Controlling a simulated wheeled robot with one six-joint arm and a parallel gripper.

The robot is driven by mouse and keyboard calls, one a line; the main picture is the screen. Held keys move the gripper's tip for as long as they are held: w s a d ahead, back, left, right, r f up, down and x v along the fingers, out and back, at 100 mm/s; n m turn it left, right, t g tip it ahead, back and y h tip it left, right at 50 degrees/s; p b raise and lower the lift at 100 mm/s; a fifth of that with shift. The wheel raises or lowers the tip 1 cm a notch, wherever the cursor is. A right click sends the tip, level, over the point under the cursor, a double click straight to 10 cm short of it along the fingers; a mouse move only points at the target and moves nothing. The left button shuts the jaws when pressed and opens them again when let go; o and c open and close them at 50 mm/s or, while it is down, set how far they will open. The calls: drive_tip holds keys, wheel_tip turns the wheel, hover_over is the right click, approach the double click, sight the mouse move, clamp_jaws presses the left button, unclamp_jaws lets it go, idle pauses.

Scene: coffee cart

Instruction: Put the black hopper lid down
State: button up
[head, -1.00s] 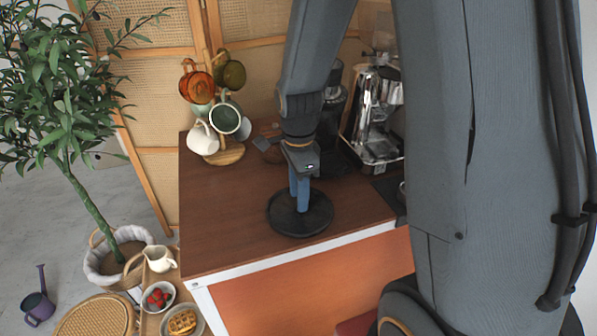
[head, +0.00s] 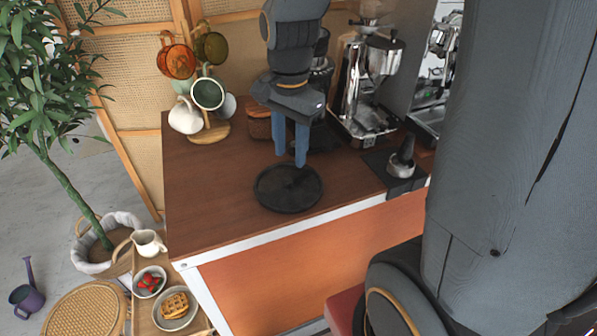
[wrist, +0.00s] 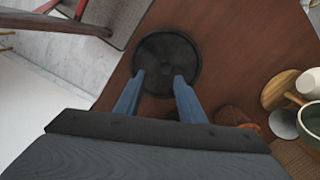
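The black hopper lid (head: 287,190) lies flat on the brown cart top, near its front edge. It also shows in the wrist view (wrist: 167,58) as a dark disc with a raised rim, resting on the wood. My gripper (head: 290,158) is above the lid, its two blue fingers pointing down with a gap between them. In the wrist view my gripper (wrist: 159,72) has its fingertips apart and nothing between them. The fingertips look clear of the lid, just above it and toward its back edge.
A mug tree (head: 210,130) with several mugs stands at the back left. Behind my gripper is a brown woven pot (head: 259,124). The espresso machine (head: 368,85) is at the back right, with a tamper (head: 402,155) on a black mat in front.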

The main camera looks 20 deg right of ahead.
drive_tip(key=s+f+n, duration=0.1)
drive_tip(key=s+n, duration=0.1)
drive_tip(key=n, duration=0.1)
drive_tip(key=s+f+n, duration=0.1)
drive_tip(key=n, duration=0.3)
drive_tip(key=s+f+n+t, duration=0.1)
drive_tip(key=s+f+n, duration=0.1)
drive_tip(key=n, duration=0.1)
drive_tip(key=shift+s+n, duration=0.35)
drive_tip(key=shift+n, duration=0.05)
drive_tip(key=shift+s+f+n, duration=0.3)
drive_tip(key=shift+s+n, duration=0.05)
drive_tip(key=shift+n, duration=0.45)
drive_tip(key=shift+f, duration=0.25)
drive_tip(key=shift+c, duration=0.6)
drive_tip(key=shift+s, duration=0.1)
